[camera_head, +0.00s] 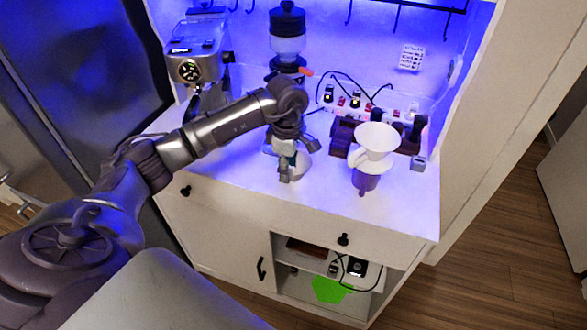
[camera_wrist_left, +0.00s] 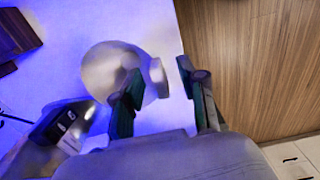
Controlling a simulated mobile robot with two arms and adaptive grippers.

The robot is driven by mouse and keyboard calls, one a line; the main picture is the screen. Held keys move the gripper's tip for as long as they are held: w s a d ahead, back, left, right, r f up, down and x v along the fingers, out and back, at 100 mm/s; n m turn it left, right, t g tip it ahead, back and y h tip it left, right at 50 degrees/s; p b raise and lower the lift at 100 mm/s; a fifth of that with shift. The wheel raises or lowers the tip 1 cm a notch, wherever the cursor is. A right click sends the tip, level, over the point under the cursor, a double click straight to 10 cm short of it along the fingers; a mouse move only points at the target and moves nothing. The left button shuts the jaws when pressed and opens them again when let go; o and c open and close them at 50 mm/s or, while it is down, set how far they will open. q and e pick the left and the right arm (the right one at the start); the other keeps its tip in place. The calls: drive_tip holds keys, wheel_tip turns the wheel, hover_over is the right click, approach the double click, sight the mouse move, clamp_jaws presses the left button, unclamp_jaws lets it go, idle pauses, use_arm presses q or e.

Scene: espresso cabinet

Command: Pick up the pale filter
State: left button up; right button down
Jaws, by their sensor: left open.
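My left gripper (camera_head: 288,166) is over the counter with its fingers pointing down, open and empty. The stub lies between the two open fingers of my gripper (camera_wrist_left: 160,88). A white cone-shaped filter (camera_head: 377,139) with a side handle sits on a purple vessel (camera_head: 366,182) farther right.
An espresso machine (camera_head: 197,60) and a grinder (camera_head: 287,45) stand at the back. Brown blocks (camera_head: 343,133) and cables are behind the filter. The counter front (camera_head: 320,205) is clear. In the wrist view, the counter edge drops to wooden floor (camera_wrist_left: 245,60).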

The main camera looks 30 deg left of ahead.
use_arm(q)
clamp_jaws()
idle(0.3)
